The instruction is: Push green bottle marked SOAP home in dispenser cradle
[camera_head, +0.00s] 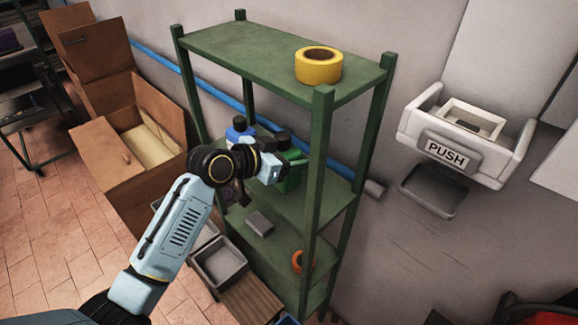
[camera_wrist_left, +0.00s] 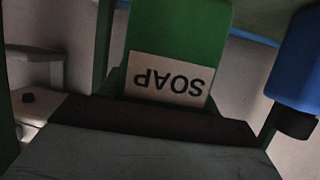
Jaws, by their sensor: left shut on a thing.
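The green bottle (camera_head: 291,181) is at the middle level of the green rack, partly hidden by my left gripper. In the left wrist view the green bottle (camera_wrist_left: 178,30) shows close up, with its white SOAP label upside down in the picture. My left gripper (camera_head: 274,170) is shut on the green bottle. I cannot tell whether the bottle's base touches the shelf. The white dispenser cradle (camera_head: 490,152), with a grey PUSH plate (camera_head: 446,153), is on the wall to the right, apart from the bottle. My right gripper is not in view.
A blue bottle (camera_head: 237,134) stands beside the green one; it also shows in the left wrist view (camera_wrist_left: 303,60). The green rack's posts (camera_head: 318,180) and top shelf (camera_head: 225,47), with yellow tape (camera_head: 318,66), surround the gripper. Cardboard boxes (camera_head: 112,165) stand left.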

